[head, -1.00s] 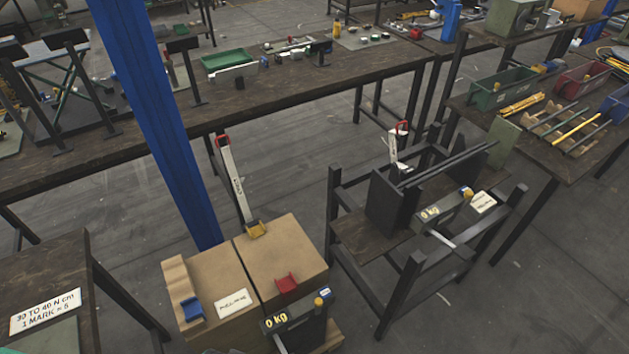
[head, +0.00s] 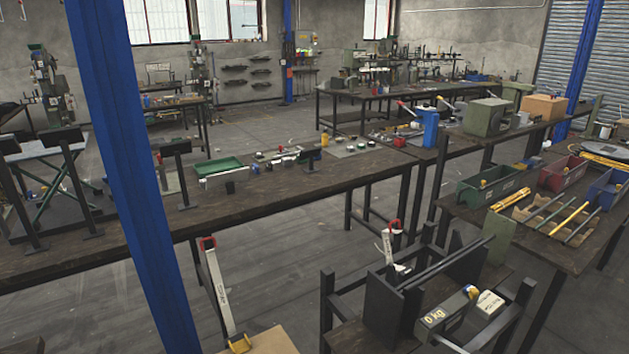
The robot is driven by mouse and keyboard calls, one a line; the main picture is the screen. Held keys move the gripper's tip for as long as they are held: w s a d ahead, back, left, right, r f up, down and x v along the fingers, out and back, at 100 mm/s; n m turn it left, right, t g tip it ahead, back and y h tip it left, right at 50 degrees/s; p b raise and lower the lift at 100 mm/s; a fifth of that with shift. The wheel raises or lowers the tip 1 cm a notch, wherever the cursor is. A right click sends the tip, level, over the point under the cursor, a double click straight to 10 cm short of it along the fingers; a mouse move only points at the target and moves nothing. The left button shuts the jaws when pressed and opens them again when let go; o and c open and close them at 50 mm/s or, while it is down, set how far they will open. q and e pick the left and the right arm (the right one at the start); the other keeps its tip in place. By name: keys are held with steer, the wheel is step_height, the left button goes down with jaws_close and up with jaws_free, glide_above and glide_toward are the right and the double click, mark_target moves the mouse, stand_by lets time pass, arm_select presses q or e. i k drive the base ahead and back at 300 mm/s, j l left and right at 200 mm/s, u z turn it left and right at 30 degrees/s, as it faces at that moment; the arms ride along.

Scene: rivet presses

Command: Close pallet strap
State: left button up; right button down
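A long white lever (head: 217,292) with a red handle at its top leans at the lower left. Its foot meets a yellow fitting (head: 239,344) at the edge of a cardboard box (head: 271,342), of which only a top corner shows. A second red-handled white lever (head: 388,250) stands at a black rack (head: 384,310). I cannot make out a strap in this view. Neither of my grippers is in view.
A long dark workbench (head: 270,205) crosses the middle, with a green tray (head: 217,166) on it. A blue post (head: 138,160) rises at the left. A right-hand bench (head: 548,247) holds bins and rods. Floor (head: 292,255) is open beneath the long bench.

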mark_target(214, 265)
steer(key=l+u, duration=0.15)
steer(key=u, duration=0.75)
